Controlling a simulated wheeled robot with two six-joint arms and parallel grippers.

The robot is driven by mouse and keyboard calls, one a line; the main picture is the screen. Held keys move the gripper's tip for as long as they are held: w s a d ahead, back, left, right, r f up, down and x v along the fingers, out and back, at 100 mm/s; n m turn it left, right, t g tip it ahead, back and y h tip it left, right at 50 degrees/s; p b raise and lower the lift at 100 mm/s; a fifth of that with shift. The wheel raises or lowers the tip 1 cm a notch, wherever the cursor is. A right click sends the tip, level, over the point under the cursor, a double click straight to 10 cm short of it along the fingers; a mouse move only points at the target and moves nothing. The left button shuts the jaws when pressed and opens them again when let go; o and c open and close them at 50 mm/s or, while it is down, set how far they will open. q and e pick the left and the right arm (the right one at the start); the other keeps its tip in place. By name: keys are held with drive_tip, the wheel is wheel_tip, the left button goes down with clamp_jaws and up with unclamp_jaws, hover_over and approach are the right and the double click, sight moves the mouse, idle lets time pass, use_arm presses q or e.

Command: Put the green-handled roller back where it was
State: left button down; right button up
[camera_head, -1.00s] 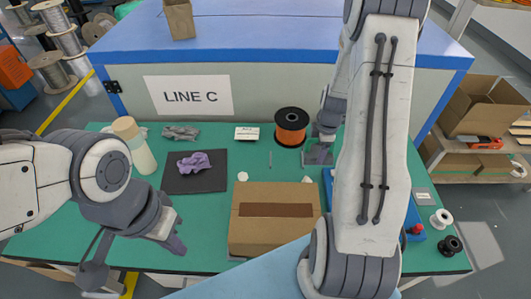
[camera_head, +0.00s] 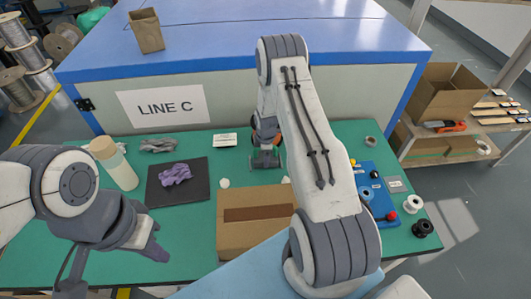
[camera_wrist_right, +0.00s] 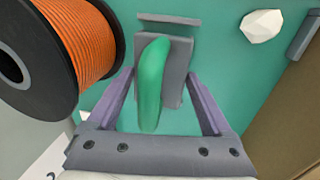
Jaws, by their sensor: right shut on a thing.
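In the right wrist view, the green-handled roller (camera_wrist_right: 151,85) lies between the fingers of my right gripper (camera_wrist_right: 162,105), with a grey flat part behind its handle. My right gripper is shut on it. In the head view this gripper (camera_head: 266,160) is over the green table, behind the cardboard box; the roller itself cannot be made out there. My left gripper (camera_head: 150,245) hangs empty over the table's front left, away from the roller; its finger gap is unclear.
An orange cable spool (camera_wrist_right: 85,45) stands close left of my right gripper in the wrist view. The cardboard box (camera_head: 240,240) sits in front. A blue board (camera_head: 375,205) is right.

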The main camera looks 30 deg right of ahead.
drive_tip(key=shift+f, duration=0.15)
drive_tip(key=shift+f, duration=0.1)
drive_tip(key=shift+f+b, duration=0.35)
drive_tip(key=shift+b, duration=0.1)
